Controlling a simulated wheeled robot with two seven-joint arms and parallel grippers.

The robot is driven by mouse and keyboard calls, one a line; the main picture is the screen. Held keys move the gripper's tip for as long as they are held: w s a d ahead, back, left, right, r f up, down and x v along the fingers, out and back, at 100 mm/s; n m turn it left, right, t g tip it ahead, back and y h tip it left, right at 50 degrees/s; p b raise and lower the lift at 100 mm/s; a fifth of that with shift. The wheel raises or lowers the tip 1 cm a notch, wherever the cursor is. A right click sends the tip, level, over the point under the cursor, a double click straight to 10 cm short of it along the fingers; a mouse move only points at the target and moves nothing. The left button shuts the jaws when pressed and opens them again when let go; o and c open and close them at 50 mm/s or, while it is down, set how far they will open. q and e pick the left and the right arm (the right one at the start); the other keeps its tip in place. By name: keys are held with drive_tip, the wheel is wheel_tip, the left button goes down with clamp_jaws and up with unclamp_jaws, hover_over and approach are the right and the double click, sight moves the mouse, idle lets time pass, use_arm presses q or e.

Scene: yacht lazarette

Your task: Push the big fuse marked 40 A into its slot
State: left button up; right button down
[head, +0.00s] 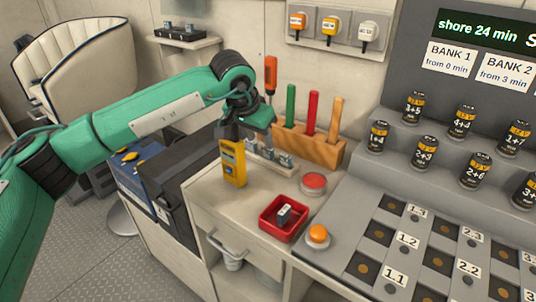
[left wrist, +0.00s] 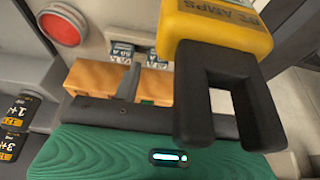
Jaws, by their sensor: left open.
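My left gripper (head: 246,128) is open above the counter, just behind the yellow meter (head: 232,163). Several fuses (head: 268,152) stand in a pale row behind the meter. Two of them show in the left wrist view (left wrist: 122,48), with labels too small to read surely. A dark fuse-like block (head: 284,213) lies in the red tray (head: 268,227). I cannot tell which piece is marked 40 A. My right gripper is not seen.
A wooden rack (head: 311,149) with several coloured handles stands behind the fuse row. A red button (head: 313,183) and an orange button (head: 318,235) are near the tray. The grey panel (head: 350,205) with batteries and sockets fills the right.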

sight(266, 150)
use_arm(q)
drive_tip(key=x, duration=0.5)
drive_tip(key=shift+w+d, duration=0.1)
drive_tip(key=shift+d, duration=0.1)
drive_tip(key=shift+r, duration=0.1)
drive_tip(key=c, duration=0.7)
